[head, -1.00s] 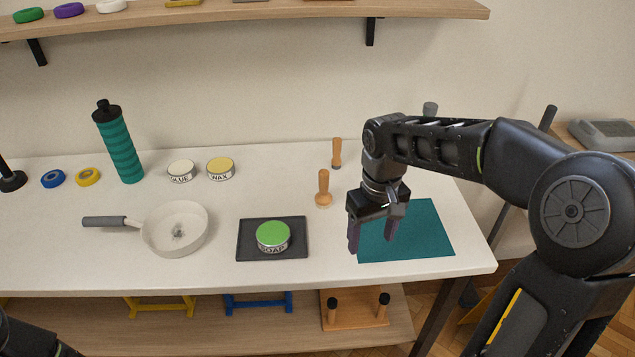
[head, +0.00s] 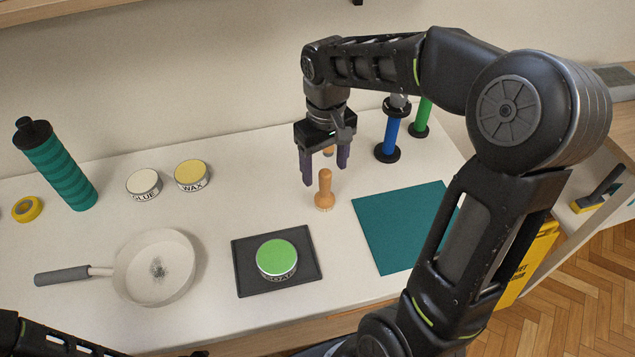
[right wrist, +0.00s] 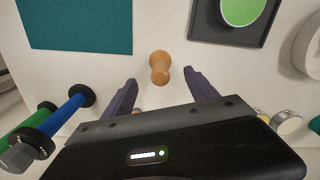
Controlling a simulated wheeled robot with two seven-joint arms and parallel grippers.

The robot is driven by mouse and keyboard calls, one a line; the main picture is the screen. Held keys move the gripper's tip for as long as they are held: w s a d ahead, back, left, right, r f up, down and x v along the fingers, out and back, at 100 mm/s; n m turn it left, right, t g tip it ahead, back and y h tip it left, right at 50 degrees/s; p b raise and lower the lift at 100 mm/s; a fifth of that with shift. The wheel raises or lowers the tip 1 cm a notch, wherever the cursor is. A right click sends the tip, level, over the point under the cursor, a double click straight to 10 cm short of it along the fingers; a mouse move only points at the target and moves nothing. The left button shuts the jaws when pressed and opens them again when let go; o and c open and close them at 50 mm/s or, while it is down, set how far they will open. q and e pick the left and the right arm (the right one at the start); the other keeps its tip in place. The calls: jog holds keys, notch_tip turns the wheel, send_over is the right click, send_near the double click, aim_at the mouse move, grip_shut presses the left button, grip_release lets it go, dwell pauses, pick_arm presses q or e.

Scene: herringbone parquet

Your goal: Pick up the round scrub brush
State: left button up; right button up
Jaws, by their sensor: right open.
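A wooden piece with a knobbed handle and round base (head: 324,190) stands upright on the white table. It also shows in the right wrist view (right wrist: 160,68), just beyond the fingertips. A second, similar wooden piece (head: 328,151) stands behind, mostly hidden by my right gripper. I cannot tell for sure which one is the round scrub brush; no bristles show. My right gripper (head: 325,174) is open and empty, pointing down, just behind and above the front piece, not seen touching it. My left arm shows only at the lower left; its gripper is out of view.
A green-lidded tin (head: 277,255) sits on a dark tray (head: 243,270). A teal mat (head: 390,245) lies to the right. A white pan (head: 130,285) with a dark mark is at left. Glue (head: 143,186) and wax (head: 192,176) tins stand further back.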

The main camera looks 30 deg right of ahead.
aim_at(325, 191)
jog(key=shift+f, duration=1.3)
jog(key=shift+s+f+p, duration=0.15)
jog(key=shift+f+p, duration=0.25)
jog(key=shift+f, duration=2.2)
grip_shut()
